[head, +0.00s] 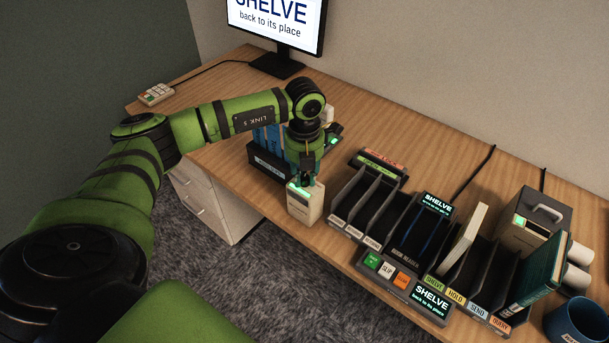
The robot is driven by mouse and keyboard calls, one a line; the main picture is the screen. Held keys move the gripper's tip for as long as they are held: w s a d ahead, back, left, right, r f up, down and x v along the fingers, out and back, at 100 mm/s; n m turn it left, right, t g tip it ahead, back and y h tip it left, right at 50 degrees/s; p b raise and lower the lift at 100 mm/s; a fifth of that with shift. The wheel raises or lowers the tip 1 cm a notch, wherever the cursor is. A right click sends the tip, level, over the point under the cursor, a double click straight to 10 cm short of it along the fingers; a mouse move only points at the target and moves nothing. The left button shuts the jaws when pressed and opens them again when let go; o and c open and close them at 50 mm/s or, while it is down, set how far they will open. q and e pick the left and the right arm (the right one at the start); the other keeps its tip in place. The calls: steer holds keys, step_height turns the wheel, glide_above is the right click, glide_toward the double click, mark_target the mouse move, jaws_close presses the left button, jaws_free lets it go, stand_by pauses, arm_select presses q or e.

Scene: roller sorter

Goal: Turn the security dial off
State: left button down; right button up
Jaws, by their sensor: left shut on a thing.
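My left gripper (306,182) points down near the front edge of the desk. It is shut on a cream book-like block (305,208) with a glowing green patch on top, and its fingers hide part of that top. I cannot pick out a security dial for certain. A grey boxy unit (548,204) with a handle and a small green display stands at the right, but no dial is clear on it. My right gripper is not in view.
A dark slotted rack (388,215) fills the front right, with a button panel (385,270) before it. A cream book (464,238) and a teal book (535,270) lean there. Blue books (268,138) stand behind my gripper. A keypad (156,94) lies at far left; a blue mug (578,322) at right.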

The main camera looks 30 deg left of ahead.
mark_target(305, 177)
arm_select(q)
steer(key=n, duration=0.6)
steer(key=shift+b, duration=0.3)
stand_by(0.4)
steer(key=c, duration=1)
jaws_free()
steer(key=shift+c, duration=0.2)
step_height(305, 177, up, 12)
